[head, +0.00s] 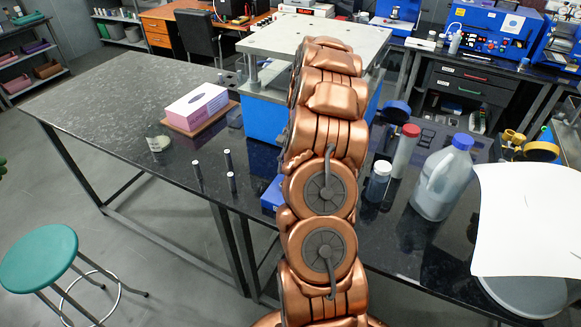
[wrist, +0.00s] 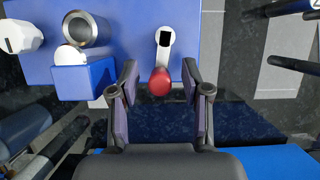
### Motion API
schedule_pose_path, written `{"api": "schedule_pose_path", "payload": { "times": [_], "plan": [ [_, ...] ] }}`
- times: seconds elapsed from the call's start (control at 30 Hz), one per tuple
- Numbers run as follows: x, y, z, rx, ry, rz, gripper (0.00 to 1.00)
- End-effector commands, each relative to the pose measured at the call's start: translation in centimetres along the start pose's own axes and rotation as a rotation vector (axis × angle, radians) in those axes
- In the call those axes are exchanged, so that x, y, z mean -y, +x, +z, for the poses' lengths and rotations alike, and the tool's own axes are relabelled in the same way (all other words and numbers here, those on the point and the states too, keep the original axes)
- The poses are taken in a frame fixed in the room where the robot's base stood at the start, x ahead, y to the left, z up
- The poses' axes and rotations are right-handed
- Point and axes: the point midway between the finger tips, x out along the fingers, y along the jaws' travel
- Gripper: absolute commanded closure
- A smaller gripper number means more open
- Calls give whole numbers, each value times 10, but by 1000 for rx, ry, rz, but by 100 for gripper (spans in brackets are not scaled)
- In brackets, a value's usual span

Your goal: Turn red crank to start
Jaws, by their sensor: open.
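The crank shows in the wrist view as a white arm with a square black socket and a round red knob (wrist: 160,82). It sits on a blue machine body (wrist: 215,20). My gripper (wrist: 160,88) is open, with its two fingers on either side of the red knob. I cannot tell whether either finger touches it. In the head view my copper-coloured arm hides the crank and my gripper. The blue machine (head: 262,118) with a pale top plate (head: 285,38) stands behind my arm.
Left of the crank are a metal cylinder (wrist: 88,30) and a blue block (wrist: 84,80). On the dark bench (head: 90,95) stand a tissue box (head: 196,103), several small dark cylinders (head: 228,160), a red-capped bottle (head: 404,152) and a blue-capped jug (head: 442,180). The bench's left part is clear.

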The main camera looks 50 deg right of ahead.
Motion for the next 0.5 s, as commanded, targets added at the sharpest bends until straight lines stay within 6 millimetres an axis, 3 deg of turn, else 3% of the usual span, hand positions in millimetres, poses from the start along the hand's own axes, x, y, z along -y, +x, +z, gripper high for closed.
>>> {"api": "schedule_pose_path", "payload": {
  "times": [0.17, 0.5],
  "plan": [
    [0, 0, 0, 0, 0, 0, 52],
    [0, 0, 0, 0, 0, 0, 87]
  ]
}}
